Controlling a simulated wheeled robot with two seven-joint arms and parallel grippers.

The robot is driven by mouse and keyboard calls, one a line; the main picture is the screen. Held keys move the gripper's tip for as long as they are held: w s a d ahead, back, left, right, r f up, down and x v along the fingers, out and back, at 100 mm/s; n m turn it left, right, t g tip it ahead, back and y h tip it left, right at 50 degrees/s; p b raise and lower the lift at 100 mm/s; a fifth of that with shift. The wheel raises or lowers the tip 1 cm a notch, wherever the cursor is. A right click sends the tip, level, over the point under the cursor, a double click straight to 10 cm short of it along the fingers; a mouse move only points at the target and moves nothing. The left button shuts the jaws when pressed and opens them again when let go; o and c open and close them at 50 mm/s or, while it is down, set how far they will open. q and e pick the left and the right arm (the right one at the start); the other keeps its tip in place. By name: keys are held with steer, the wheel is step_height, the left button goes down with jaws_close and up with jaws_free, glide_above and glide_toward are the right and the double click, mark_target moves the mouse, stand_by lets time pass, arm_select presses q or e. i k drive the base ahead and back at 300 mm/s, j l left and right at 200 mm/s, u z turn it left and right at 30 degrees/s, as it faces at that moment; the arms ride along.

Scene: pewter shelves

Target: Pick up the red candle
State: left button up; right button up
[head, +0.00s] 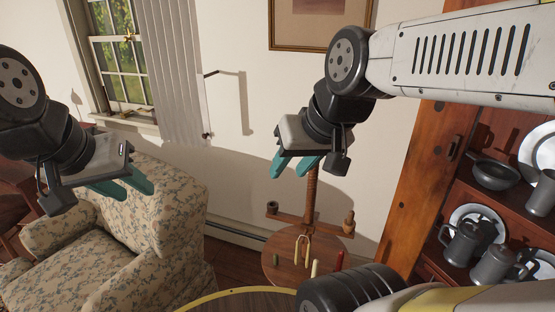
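The red candle (339,261) is a thin upright stick at the right side of a small round wooden table (283,270) low in the middle of the head view. Its lower end is hard to make out. A cream candle (314,268) stands just left of it. My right gripper (295,165) is up in front of the wall, above and left of the red candle, with its teal fingers apart and empty. My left gripper (124,187) is in front of the armchair at the left, far from the candle, also with fingers apart and empty.
A wooden post (311,195) with a crossbar rises from the table. A floral armchair (150,245) fills the lower left. A wooden hutch (415,185) with pewter mugs (460,245) and plates stands at the right. Open air lies between my grippers.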

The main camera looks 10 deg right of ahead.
mark_target(339, 266)
steer(key=z, duration=1.35)
